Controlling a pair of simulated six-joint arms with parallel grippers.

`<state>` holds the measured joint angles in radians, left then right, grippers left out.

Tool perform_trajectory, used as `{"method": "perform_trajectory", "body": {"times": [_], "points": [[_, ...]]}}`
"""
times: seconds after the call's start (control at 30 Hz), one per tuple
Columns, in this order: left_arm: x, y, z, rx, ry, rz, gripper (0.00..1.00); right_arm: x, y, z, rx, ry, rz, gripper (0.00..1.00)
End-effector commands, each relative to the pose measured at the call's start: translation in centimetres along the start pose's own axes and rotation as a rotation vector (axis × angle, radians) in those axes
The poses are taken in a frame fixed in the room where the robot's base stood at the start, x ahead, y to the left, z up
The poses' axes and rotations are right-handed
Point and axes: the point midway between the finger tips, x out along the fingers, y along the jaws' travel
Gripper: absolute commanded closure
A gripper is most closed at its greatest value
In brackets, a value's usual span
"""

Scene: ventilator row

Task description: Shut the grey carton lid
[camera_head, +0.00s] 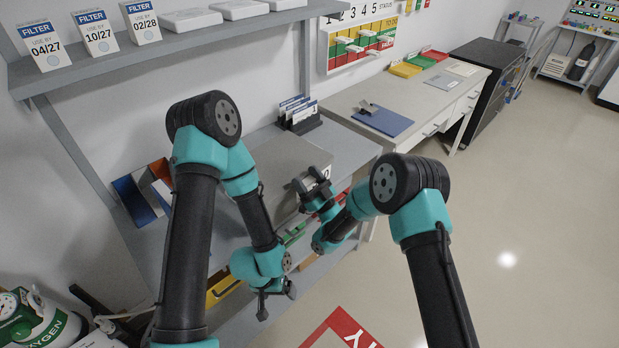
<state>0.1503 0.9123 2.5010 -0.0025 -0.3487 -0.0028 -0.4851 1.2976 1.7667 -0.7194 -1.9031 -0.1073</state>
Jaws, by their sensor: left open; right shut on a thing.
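The grey carton (279,162) stands on the bench in the middle of the view, partly hidden behind my arms. Its grey top face shows; how far its lid stands open cannot be told. My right gripper (308,184) is at the carton's right edge and is shut on what looks like the edge of the lid; the grip itself is hard to make out. My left gripper (275,302) is open and empty, pointing down in front of the bench, below and apart from the carton.
Upright cards in a dark holder (298,115) stand behind the carton. Blue, white and orange folders (145,190) lean at the left. Filter boxes (98,33) stand on the shelf above. A yellow bin (222,290) sits under the bench. The floor at right is clear.

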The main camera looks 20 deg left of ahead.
Motion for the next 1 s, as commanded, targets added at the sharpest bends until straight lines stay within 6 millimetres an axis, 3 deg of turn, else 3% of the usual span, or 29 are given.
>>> {"method": "perform_trajectory", "body": {"times": [0.03, 0.13, 0.17, 0.4, 0.83, 1.0], "points": [[0.0, 0.0, 0.0, 0.0, 0.0, 0.0, 0.11, -0.92, -0.14, 0.92, 0.007, -0.028, 0.009, 0.79], [0.0, 0.0, 0.0, 0.0, 0.0, 0.0, 0.11, -0.97, -0.12, 0.92, 0.007, -0.029, 0.01, 0.79], [0.0, 0.0, 0.0, 0.0, 0.0, 0.0, 0.11, -0.98, -0.12, 0.93, 0.007, -0.029, 0.01, 0.35], [0.0, 0.01, 0.0, 0.0, 0.0, 0.0, 0.11, -1.02, -0.13, 0.93, 0.008, -0.03, 0.01, 0.12], [0.0, 0.01, 0.0, 0.0, 0.0, 0.0, 0.11, -0.95, -0.26, 0.93, 0.01, -0.028, 0.006, 0.11], [0.0, 0.01, 0.0, 0.0, 0.0, 0.0, 0.11, -1.78, -0.45, 1.11, 0.014, -0.029, 0.004, 0.11]]}}
